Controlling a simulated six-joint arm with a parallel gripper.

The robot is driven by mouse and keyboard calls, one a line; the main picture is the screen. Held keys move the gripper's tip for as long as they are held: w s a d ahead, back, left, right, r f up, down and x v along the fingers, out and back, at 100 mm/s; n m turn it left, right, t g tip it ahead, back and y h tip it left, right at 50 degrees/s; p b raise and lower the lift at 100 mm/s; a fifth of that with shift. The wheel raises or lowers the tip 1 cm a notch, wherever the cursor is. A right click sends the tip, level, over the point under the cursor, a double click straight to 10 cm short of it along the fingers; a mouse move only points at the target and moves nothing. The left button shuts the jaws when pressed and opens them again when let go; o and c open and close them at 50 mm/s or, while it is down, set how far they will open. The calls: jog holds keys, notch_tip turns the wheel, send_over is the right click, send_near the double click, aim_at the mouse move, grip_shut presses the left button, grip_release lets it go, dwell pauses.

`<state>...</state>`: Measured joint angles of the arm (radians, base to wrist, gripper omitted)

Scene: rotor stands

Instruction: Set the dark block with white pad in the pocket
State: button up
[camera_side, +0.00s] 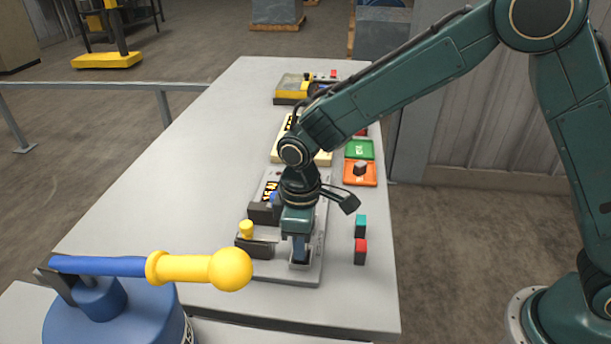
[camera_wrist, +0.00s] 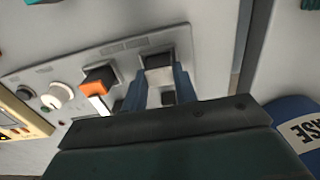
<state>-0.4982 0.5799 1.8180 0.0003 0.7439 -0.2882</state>
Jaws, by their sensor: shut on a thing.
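My gripper (camera_side: 299,250) points straight down over the near end of a grey panel (camera_side: 313,272). In the wrist view its two blue fingers (camera_wrist: 160,88) are shut on the dark block with white pad (camera_wrist: 158,63). The block is at a light-rimmed pocket near the panel's edge, and its pale face shows beyond the fingertips. The fingers and block hide most of the pocket. I cannot tell whether the block is fully seated or just at the opening. In the side view the fingers hide most of the block.
On the panel in the wrist view are an orange-topped dark block (camera_wrist: 98,80) and a white knob (camera_wrist: 57,95). A yellow-knobbed dark block (camera_side: 247,237) stands left of my gripper. Teal (camera_side: 361,226) and red (camera_side: 361,251) blocks stand right. A blue-and-yellow lever (camera_side: 150,267) is in the foreground.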

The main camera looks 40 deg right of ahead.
dwell(0.4)
jog(key=o, duration=1.5)
jog(key=shift+o, duration=0.2)
jog(key=shift+r, duration=0.1)
jog(key=shift+r, duration=3.85)
